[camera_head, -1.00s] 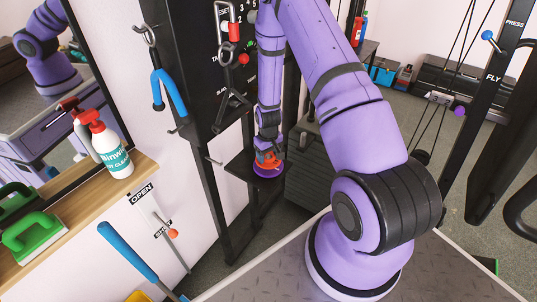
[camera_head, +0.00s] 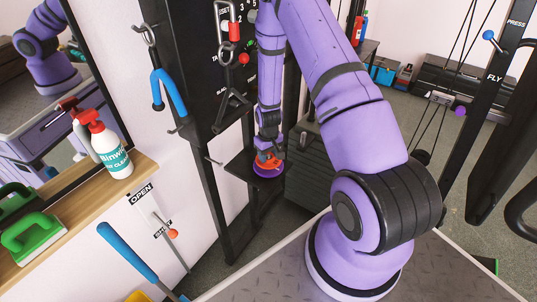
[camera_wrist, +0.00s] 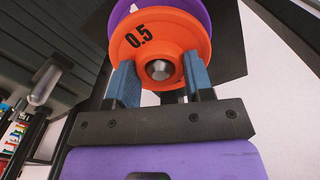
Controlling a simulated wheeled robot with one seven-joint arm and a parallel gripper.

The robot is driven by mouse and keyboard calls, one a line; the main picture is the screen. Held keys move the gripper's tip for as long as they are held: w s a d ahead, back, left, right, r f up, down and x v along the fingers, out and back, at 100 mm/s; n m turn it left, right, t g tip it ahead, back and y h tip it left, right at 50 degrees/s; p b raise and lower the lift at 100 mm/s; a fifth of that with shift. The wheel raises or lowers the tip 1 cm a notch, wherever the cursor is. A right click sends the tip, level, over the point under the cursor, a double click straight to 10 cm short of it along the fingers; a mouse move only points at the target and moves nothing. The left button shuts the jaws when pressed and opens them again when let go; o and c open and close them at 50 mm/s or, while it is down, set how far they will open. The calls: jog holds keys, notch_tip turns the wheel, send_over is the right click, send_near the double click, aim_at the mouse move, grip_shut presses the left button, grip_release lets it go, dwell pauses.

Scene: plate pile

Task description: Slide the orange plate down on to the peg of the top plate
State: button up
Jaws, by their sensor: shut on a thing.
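The orange plate (camera_wrist: 192,40), marked 0.5, fills the upper middle of the wrist view. The blue fingers of my gripper (camera_wrist: 160,66) are shut on it, one on each side of its middle. A round silver peg end (camera_wrist: 159,69) shows in the plate's centre hole. The purple top plate (camera_wrist: 201,12) shows behind the orange plate's rim. In the head view my gripper (camera_head: 268,152) points down, with the orange plate (camera_head: 266,162) just above the purple plate (camera_head: 268,172). I cannot tell whether the two plates touch.
The purple plate lies on a small black shelf (camera_head: 245,168) fixed to a dark rack (camera_head: 205,100). Hooks with hanging handles (camera_head: 167,90) are to the left. A wooden ledge (camera_head: 105,197) holds a spray bottle (camera_head: 107,150) and a green brush (camera_head: 34,237).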

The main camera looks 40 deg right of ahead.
jog(key=shift+r, duration=3.15)
jog(key=shift+w, duration=0.1)
